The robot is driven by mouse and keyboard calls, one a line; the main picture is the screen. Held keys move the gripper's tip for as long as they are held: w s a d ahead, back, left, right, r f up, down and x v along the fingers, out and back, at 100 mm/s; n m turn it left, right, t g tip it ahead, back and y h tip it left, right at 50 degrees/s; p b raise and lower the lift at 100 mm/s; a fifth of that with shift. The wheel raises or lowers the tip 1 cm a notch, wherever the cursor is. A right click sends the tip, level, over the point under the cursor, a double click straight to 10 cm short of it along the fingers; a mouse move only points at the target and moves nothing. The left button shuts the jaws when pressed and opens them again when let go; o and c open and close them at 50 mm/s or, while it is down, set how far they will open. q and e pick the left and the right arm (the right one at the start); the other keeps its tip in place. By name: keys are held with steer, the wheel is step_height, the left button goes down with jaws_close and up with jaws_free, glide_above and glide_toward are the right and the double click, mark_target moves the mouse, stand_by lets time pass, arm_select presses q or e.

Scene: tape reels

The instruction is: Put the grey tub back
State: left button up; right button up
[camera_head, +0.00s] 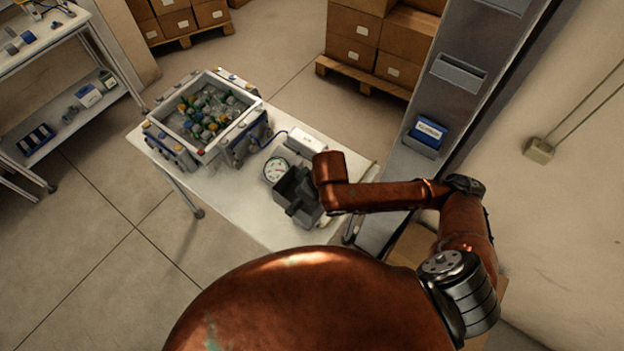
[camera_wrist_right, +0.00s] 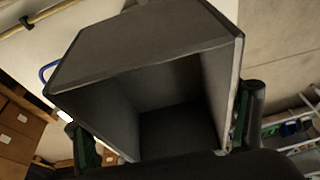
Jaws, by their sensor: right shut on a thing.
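The grey tub (camera_head: 293,183) is a dark, open-topped box at the near right part of the white table in the head view. It fills the middle of the right wrist view (camera_wrist_right: 140,50), where its inside looks empty. My right gripper (camera_wrist_right: 168,122) is shut on the tub, with one finger on either side of it. In the head view my right arm hides part of the tub and most of the gripper. I cannot tell whether the tub touches the table. My left gripper is out of view.
A round dial (camera_head: 275,169) and a white box (camera_head: 305,139) lie close by the tub. A large crate (camera_head: 243,93) of small coloured parts stands at the table's far left. A grey column (camera_head: 440,100) rises on the right, with a blue box (camera_head: 428,132) in one slot.

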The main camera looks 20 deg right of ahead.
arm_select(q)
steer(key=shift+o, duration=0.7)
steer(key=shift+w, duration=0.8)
arm_select(e)
steer(key=w+d+f, duration=0.2)
steer(key=d, duration=0.1)
steer(key=w+d+f, duration=0.2)
steer(key=d+f, duration=0.1)
steer(key=w+d+f, duration=0.2)
steer(key=d+f, duration=0.1)
steer(key=shift+w+d, duration=0.1)
steer(key=shift+w+d+f, duration=0.2)
steer(key=shift+d+f, duration=0.1)
steer(key=shift+f, duration=0.2)
step_height(320, 180, down, 2)
steer(key=shift+f, duration=0.55)
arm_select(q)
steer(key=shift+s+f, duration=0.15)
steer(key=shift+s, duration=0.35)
arm_select(e)
steer(key=o, duration=1.6)
steer(key=shift+f, duration=0.1)
steer(key=shift+c, duration=0.2)
steer(key=shift+o, duration=1)
